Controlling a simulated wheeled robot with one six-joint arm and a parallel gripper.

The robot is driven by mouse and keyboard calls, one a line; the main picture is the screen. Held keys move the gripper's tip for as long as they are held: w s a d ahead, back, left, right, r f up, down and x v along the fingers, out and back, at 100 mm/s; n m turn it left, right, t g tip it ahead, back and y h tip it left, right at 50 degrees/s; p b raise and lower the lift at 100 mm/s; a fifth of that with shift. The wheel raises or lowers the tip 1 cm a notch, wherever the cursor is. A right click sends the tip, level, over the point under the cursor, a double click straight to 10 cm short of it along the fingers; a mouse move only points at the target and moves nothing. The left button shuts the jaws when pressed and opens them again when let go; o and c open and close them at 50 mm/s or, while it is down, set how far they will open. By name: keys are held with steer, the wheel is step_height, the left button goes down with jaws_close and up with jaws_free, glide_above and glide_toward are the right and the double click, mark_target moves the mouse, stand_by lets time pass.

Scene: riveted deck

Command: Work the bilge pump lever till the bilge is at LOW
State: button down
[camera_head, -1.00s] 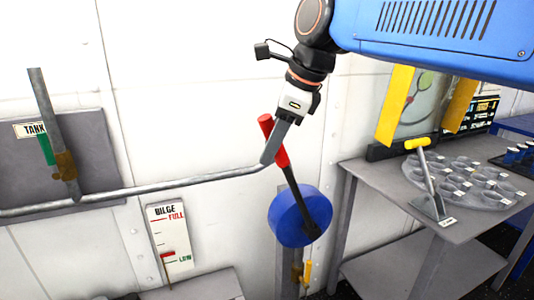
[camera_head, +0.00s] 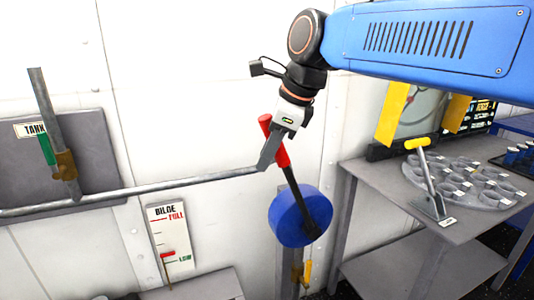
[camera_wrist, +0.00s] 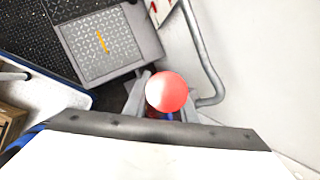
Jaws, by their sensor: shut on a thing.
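The bilge pump lever has a red handle (camera_head: 282,157) on a dark rod, rising from a blue round pump body (camera_head: 288,217) and leaning left at its top. My gripper (camera_head: 270,150) is shut on the red handle just below its top end. In the wrist view the handle's round red end (camera_wrist: 168,92) shows between the grey fingers. The bilge gauge (camera_head: 168,235) on the wall reads FULL at its top and LOW in green near its bottom. Its red marker (camera_head: 167,254) stands just above the green LOW mark.
A grey pipe (camera_head: 130,192) runs along the wall behind my gripper. A TANK label (camera_head: 30,130) sits upper left. At right a grey table (camera_head: 390,187) carries a round tray of cups and a yellow-handled lever (camera_head: 425,175). A grey tread-plate box (camera_wrist: 105,45) stands below.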

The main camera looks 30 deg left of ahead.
steer(key=shift+w+d+r, duration=0.1)
steer(key=shift+w+d+r+g, duration=0.2)
steer(key=shift+w+d+g, duration=0.15)
steer(key=shift+w, duration=0.1)
steer(key=w+d+r+m+g+y, duration=0.1)
steer(key=w+d+g+y, duration=0.4)
steer(key=w+d, duration=0.8)
steer(key=shift+w+m+y, duration=0.5)
steer(key=shift+w, duration=1.05)
steer(key=shift+g, duration=0.25)
steer(key=c, duration=1.5)
jaws_free()
steer(key=v, duration=1.7)
steer(key=shift+w+d+r, duration=0.1)
steer(key=shift+w+r, duration=0.1)
steer(key=shift+r, duration=0.05)
